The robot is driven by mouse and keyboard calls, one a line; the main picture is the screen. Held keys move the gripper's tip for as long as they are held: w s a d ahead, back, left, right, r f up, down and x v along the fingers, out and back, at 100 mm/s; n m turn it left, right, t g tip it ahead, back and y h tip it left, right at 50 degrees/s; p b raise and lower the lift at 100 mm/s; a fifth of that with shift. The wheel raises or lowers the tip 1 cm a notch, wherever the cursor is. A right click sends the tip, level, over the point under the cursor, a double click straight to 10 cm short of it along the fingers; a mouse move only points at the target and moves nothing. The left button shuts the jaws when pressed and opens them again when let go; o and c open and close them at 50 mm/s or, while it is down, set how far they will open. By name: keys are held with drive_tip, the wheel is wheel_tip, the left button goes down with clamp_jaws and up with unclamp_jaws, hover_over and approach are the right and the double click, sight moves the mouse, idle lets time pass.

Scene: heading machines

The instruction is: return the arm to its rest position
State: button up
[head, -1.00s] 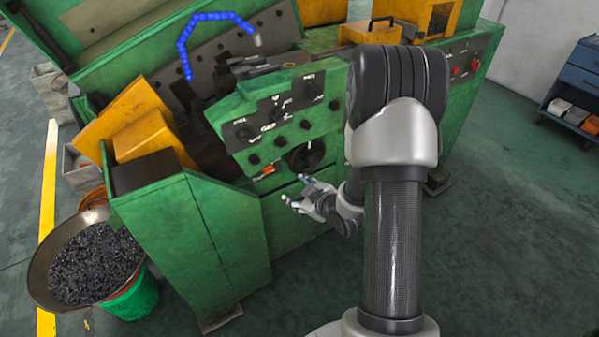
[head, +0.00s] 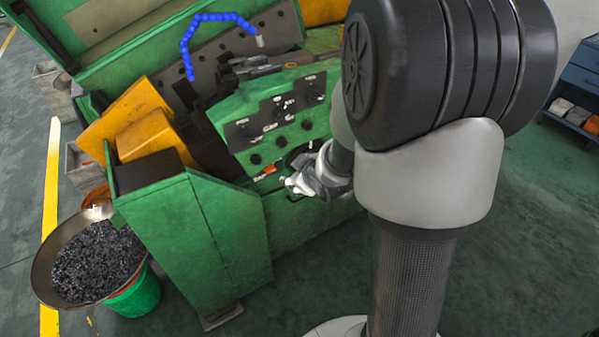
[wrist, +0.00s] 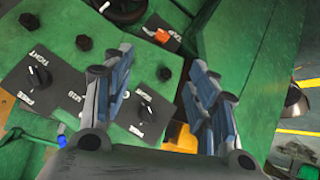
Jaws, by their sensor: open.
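My gripper (head: 296,184) is in front of the green machine's control panel (head: 262,128), near its lower edge, in the head view. In the wrist view my gripper (wrist: 164,92) has its two fingers wide apart with nothing between them. Behind the fingers the wrist view shows the panel's black knobs on dark label plates (wrist: 40,78) and an orange-red switch (wrist: 161,36). My large arm links cover the right part of the machine in the head view. I cannot tell whether the fingertips touch the panel.
A metal pan of dark small parts (head: 98,262) rests on a green bucket (head: 137,296) at the left. A blue coolant hose (head: 212,17) arches above the machine. A blue shelf (head: 577,82) stands far right. Open floor (head: 310,285) lies in front of the machine.

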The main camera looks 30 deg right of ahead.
idle(0.3)
drive_tip(key=s+a+r+m+g, duration=0.25)
drive_tip(key=s+a+r, duration=0.45)
drive_tip(key=s+r, duration=0.35)
drive_tip(key=s+a+r+m+g, duration=0.1)
drive_tip(key=s+a, duration=0.3)
drive_tip(key=s, duration=0.3)
drive_tip(key=s+a+r+m+g+y, duration=0.1)
drive_tip(key=s+a+r, duration=0.1)
drive_tip(key=s+a, duration=0.2)
drive_tip(key=s, duration=0.3)
drive_tip(key=shift+s+y, duration=0.3)
drive_tip(key=shift+s, duration=0.05)
drive_tip(key=shift+a+r, duration=0.1)
